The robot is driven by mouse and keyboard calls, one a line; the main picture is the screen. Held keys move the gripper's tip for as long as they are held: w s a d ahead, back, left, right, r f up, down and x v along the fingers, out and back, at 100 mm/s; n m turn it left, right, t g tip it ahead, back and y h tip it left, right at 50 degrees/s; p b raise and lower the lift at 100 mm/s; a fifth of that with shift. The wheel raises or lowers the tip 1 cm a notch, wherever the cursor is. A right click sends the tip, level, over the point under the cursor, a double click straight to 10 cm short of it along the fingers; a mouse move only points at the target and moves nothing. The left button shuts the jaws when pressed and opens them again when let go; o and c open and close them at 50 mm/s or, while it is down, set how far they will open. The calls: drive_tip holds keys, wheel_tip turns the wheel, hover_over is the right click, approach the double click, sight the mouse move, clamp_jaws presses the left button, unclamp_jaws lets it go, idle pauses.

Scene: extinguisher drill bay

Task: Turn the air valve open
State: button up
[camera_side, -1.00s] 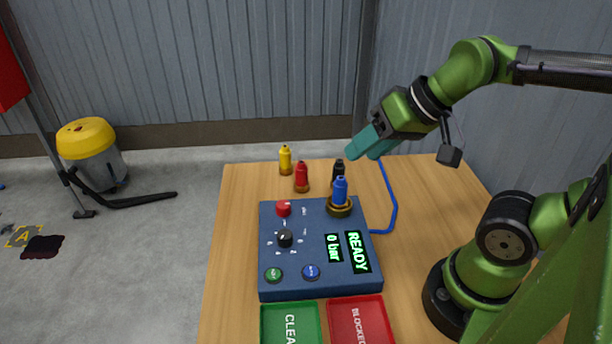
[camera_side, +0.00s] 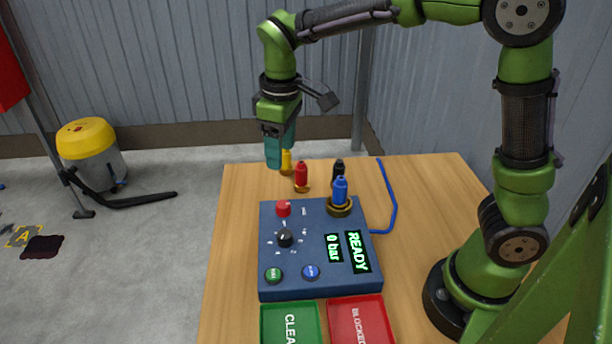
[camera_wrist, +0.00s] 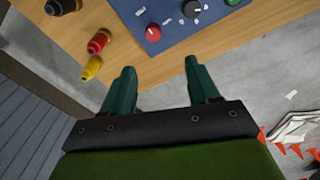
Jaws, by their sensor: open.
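A blue control panel (camera_side: 300,262) stands on the wooden table. It carries a red knob (camera_side: 283,208) near its far left corner and a black knob (camera_side: 285,238) with marks around it. The small labels are unreadable, so I cannot tell which knob is the air valve. My gripper (camera_side: 274,166) points down above the far left of the panel, apart from both knobs. In the wrist view its teal fingers (camera_wrist: 159,69) are spread with nothing between them. The red knob (camera_wrist: 153,33) shows just beyond the fingertips, and the black knob (camera_wrist: 191,10) beyond it.
A blue bottle (camera_side: 340,190) stands in a ring on the panel's far right corner. Red (camera_side: 301,175), yellow (camera_side: 286,161) and black (camera_side: 338,172) bottles stand behind the panel. Green (camera_side: 290,305) and red (camera_side: 355,300) trays lie in front. The displays (camera_side: 357,251) read READY and 0 bar.

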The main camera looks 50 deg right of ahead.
drive_tip(key=w+r+n, duration=0.1)
drive_tip(key=r+n, duration=0.1)
approach(283, 204)
drive_tip(key=f, duration=0.8)
drive_tip(key=shift+w+f, duration=0.2)
drive_tip(key=shift+f, duration=0.1)
drive_tip(key=c, duration=1)
drive_tip(key=shift+a+h, duration=0.1)
drive_tip(key=shift+h, duration=0.2)
drive_tip(key=shift+c, duration=0.2)
